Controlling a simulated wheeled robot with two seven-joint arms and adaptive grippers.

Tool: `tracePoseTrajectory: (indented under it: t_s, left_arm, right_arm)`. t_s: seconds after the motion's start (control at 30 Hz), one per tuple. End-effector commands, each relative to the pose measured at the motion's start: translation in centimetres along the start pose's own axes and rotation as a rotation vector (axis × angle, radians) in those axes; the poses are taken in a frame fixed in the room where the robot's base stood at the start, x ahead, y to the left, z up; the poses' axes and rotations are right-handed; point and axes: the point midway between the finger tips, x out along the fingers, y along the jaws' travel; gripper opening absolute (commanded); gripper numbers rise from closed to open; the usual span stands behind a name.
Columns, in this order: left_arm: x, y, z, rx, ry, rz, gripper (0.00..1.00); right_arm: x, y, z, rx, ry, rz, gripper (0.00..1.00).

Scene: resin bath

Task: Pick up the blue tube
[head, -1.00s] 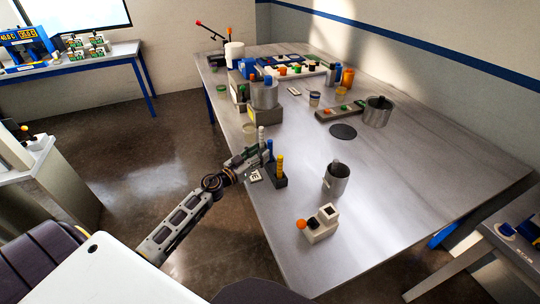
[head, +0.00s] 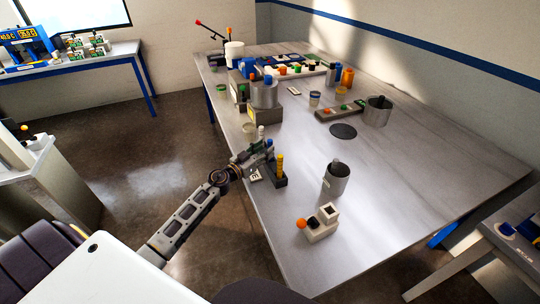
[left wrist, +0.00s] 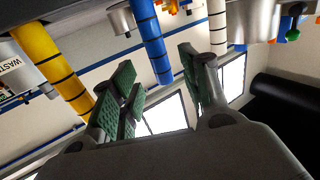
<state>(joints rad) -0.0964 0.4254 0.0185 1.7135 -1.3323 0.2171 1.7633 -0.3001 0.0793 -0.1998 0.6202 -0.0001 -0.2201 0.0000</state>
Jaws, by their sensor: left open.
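The blue tube (left wrist: 150,38) has dark rings and stands between a yellow tube (left wrist: 50,62) and a white tube (left wrist: 217,22) in the left wrist view. In the head view, the blue tube's top (head: 269,144) shows just beside my left gripper (head: 262,150), which hides most of it. The yellow tube (head: 280,166) stands in the dark rack (head: 279,182) at the table's near left edge. In the left wrist view, my left gripper (left wrist: 157,72) is open, its green pads on either side of the blue tube's end in the picture. Contact cannot be told. My right gripper is not in view.
A grey mug (head: 336,180) and a white block with an orange knob (head: 319,228) stand to the right of the rack. A metal pot on a box (head: 264,112) stands behind it. The table's middle is mostly clear.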

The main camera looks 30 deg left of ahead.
Motion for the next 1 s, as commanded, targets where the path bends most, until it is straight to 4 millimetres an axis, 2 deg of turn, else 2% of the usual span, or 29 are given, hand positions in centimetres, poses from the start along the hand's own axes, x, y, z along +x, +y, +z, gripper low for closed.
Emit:
tracePoseTrajectory:
  t_s: [0.5,1.0]
  left_arm:
    - [3.8,-0.2,0.5,0.001,0.001,0.0,0.45]
    - [4.4,-0.2,0.5,0.001,0.0,0.001,0.45]
  right_arm:
    - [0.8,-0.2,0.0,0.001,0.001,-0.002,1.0]
    - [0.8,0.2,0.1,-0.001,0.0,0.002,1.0]
